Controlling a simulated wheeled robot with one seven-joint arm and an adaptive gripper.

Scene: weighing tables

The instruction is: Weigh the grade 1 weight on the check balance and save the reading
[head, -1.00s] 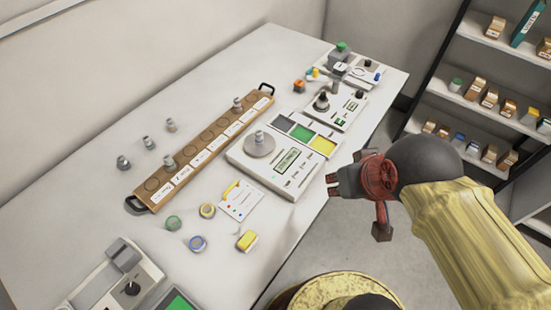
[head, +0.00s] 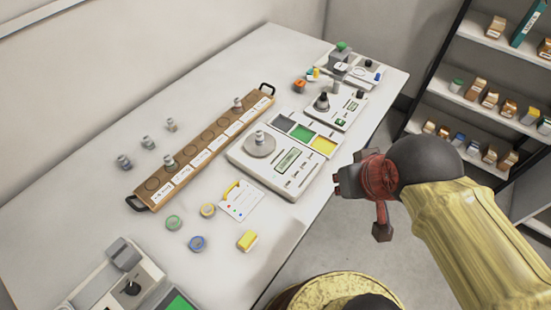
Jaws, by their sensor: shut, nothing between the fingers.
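A white balance (head: 291,184) stands mid-table near the front edge, with a small display (head: 287,160). A metal weight (head: 260,139) stands upright on its round pan (head: 261,149). I cannot read its grade or the display. A second, smaller balance (head: 346,118) with a dark-topped weight (head: 322,101) on it stands farther back. Which one is the check balance cannot be told here. My gripper (head: 336,184) is shut and empty, in the air just right of the nearer balance, over the table's front edge and touching nothing.
A wooden rack (head: 148,206) with labelled places holds two weights. Several loose weights (head: 124,162) stand behind it. Grey, green and yellow pads (head: 302,133), a card (head: 241,201), coloured rings (head: 174,222) and a yellow block (head: 247,240) lie around. Another device (head: 112,282) stands front left.

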